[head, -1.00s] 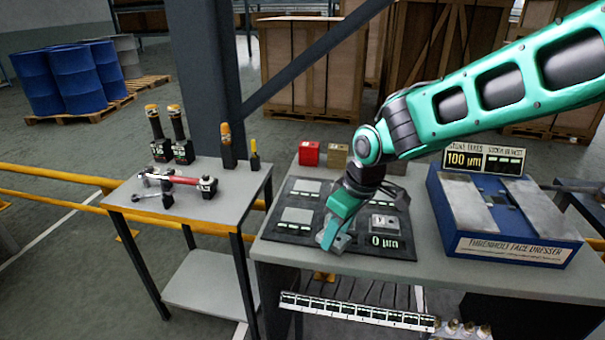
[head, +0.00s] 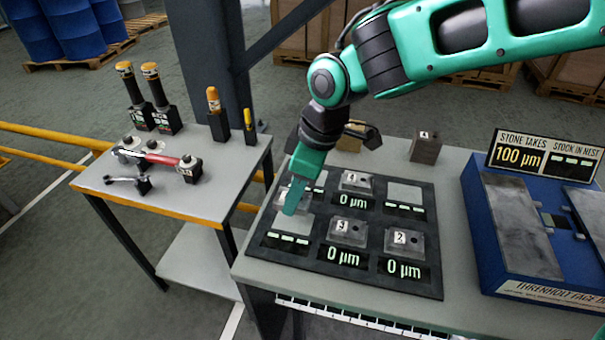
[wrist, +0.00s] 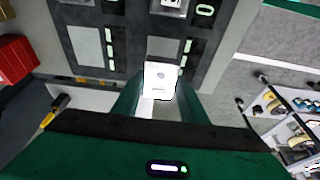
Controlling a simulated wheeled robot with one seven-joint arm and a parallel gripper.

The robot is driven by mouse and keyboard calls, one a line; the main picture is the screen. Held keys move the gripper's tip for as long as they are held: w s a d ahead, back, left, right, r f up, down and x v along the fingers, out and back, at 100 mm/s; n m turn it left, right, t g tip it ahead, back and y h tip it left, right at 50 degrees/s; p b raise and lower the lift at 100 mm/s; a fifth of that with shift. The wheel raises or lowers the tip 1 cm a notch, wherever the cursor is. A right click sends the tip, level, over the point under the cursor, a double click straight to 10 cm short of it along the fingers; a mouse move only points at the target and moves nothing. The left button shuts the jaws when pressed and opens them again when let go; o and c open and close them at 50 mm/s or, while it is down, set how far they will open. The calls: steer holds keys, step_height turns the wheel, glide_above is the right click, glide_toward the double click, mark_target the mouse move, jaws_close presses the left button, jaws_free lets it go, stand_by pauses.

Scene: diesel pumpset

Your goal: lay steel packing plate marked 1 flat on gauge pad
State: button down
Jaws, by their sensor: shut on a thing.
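My gripper (head: 292,200) is shut on a small pale steel plate, which shows between the fingers in the wrist view (wrist: 160,78) with a dark hole in it. Its number is not readable. The gripper and plate are over the left column of the black gauge board (head: 420,284). Their height above it is hard to judge. Three other plates lie on the board: one marked 2 (head: 403,240), one that looks marked 3 (head: 347,231), and one with an unclear mark (head: 356,182). Each has a 0 µm readout. Bare grey pads show at front left (head: 291,224) and back right (head: 404,194), with dashes.
A brown block (head: 426,148) sits behind the board. A side table (head: 120,192) at left holds stamps and tools. The bench front right of the board is clear.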

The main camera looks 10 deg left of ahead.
steer(key=shift+a+r, duration=0.1)
steer(key=shift+a, duration=0.1)
steer(key=shift+w+d, duration=0.1)
steer(key=shift+w, duration=0.05)
steer(key=shift+d, duration=0.1)
glide_above(297, 222)
steer(key=shift+f, duration=2.35)
steer(key=shift+f, duration=0.6)
steer(key=c, duration=1)
jaws_free()
steer(key=shift+f, duration=0.1)
